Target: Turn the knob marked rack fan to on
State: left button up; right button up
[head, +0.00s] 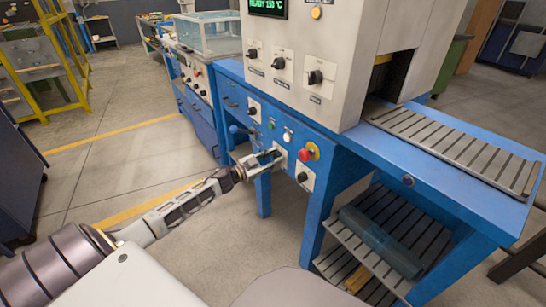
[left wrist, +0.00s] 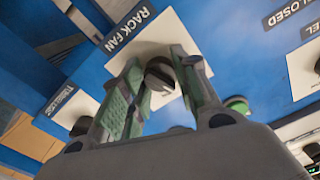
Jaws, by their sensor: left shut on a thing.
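The rack fan knob (left wrist: 159,76) is dark and round, on a white plate under a label (left wrist: 128,30) reading RACK FAN in the left wrist view. My left gripper (left wrist: 160,62) has its two green-grey fingers on either side of the knob and is shut on it. In the head view my left gripper (head: 273,158) reaches the blue front panel from the left and hides the knob. The knob's on and off marks are not readable, so I cannot tell its setting. My right gripper is not in view.
A red stop button (head: 304,155) and a black knob (head: 302,177) sit just right of my gripper. A green button (left wrist: 237,103) and another knob (left wrist: 80,126) are near the fingers. A slatted conveyor (head: 460,145) is at right.

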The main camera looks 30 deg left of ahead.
pick_arm(q)
jog(key=m+p, duration=0.2)
jog(key=m, duration=0.2)
jog(key=shift+m, duration=0.3)
jog(key=m, duration=0.2)
jog(key=shift+m+p, duration=0.4)
jog(key=shift+m, duration=0.9)
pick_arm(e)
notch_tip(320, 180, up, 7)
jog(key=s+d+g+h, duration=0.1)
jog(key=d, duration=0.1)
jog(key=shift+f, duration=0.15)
pick_arm(q)
jog(key=shift+f, duration=0.1)
jog(key=o, duration=1)
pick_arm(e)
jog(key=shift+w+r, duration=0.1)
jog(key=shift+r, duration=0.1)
